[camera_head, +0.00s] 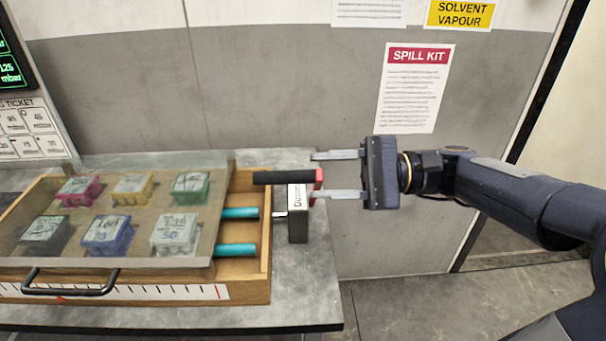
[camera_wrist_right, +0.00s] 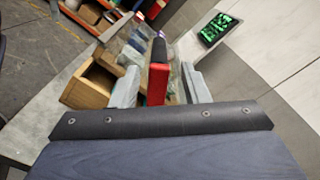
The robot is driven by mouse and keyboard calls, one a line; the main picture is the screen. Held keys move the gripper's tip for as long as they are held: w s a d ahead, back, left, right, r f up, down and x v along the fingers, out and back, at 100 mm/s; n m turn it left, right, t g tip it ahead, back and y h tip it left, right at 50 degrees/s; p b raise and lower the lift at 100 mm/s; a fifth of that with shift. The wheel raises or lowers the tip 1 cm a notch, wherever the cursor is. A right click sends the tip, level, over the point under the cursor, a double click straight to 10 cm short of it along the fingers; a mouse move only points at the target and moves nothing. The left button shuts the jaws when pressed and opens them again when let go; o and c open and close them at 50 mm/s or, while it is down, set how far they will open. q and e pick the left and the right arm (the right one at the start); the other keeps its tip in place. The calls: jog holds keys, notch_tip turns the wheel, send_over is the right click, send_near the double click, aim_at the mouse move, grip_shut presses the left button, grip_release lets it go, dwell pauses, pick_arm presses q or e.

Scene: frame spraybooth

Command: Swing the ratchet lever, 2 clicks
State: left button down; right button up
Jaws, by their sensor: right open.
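The ratchet lever has a black grip (camera_head: 285,177) and a red end (camera_head: 319,180), and it lies level at the right end of the wooden box. It is mounted by a small dark block with a white label (camera_head: 298,212). My right gripper (camera_head: 325,175) is open, coming in from the right, its fingers on either side of the lever's red end. In the right wrist view the red part (camera_wrist_right: 158,84) stands between the two open fingers (camera_wrist_right: 160,90), with gaps beside it. My left gripper is not in view.
The grey bench (camera_head: 316,290) is bare at the right. A wall stands behind.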

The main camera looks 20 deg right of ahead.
aim_at(290, 183)
jog(key=shift+v, duration=0.95)
jog(key=a+m+b, duration=0.1)
jog(key=a, duration=0.1)
jog(key=w+a+m+b, duration=0.1)
jog(key=a+m, duration=0.1)
jog(key=a, duration=0.1)
jog(key=w+a+m+b, duration=0.1)
jog(key=a+b, duration=0.1)
jog(key=shift+a, duration=0.4)
jog(key=shift+c, duration=0.2)
grip_shut()
